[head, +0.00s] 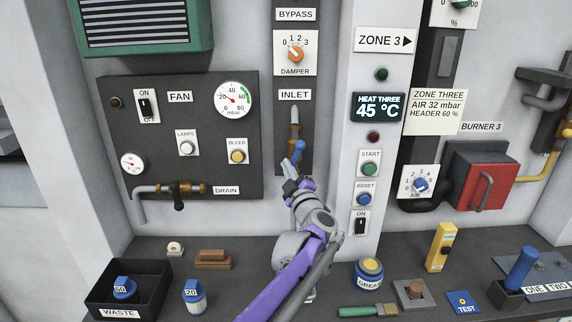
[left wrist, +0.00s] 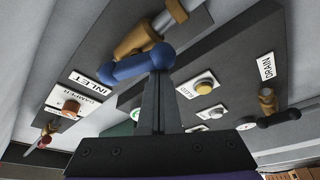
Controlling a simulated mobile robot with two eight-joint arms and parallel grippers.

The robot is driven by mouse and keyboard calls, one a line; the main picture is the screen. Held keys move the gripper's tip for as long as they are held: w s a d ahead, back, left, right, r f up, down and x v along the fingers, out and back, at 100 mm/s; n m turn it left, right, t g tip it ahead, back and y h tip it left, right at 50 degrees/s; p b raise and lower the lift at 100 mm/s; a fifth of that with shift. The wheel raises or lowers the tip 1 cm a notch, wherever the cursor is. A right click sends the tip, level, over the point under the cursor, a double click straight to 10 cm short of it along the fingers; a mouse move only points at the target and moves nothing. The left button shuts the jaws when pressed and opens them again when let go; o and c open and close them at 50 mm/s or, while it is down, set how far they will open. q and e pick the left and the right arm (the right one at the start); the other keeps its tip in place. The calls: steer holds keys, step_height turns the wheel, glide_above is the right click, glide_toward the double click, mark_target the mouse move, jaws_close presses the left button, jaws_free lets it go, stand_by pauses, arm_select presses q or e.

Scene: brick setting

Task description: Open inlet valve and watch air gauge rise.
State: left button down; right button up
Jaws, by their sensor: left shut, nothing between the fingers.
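The inlet valve is a brass body (head: 294,131) on a vertical pipe below the INLET label, with a blue lever (head: 299,148) pointing down along the pipe. The lever also shows in the left wrist view (left wrist: 130,68). My left gripper (head: 290,168) is shut and empty, its fingertips at the lever's lower end. In the left wrist view the closed fingers (left wrist: 159,98) overlap the lever's end; whether they touch is hard to tell. The air gauge (head: 233,99) is a round white dial marked in mbar, its red needle on the left near 20. My right gripper is not in view.
A notice (head: 433,111) reads zone three, air 32 mbar, header 60 %. The damper knob (head: 295,53) is above the inlet; the bleed button (head: 237,157) and drain valve (head: 178,189) are left. A waste tray (head: 150,304) and a grease pot (head: 369,272) stand on the bench below.

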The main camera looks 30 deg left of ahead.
arm_select(q)
steer(key=shift+w+d+f+n+g, duration=0.1)
steer(key=shift+d+f+n+g, duration=0.1)
steer(key=shift+n, duration=0.35)
steer(key=shift+w+d+f+n+g, duration=0.1)
steer(key=shift+n+g, duration=0.1)
steer(key=shift+n, duration=0.35)
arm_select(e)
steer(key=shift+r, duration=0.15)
arm_select(q)
steer(key=s+d, duration=0.4)
steer(key=s, duration=0.4)
steer(key=shift+s+d+r, duration=0.15)
steer(key=shift+s+d, duration=0.05)
steer(key=shift+s, duration=0.05)
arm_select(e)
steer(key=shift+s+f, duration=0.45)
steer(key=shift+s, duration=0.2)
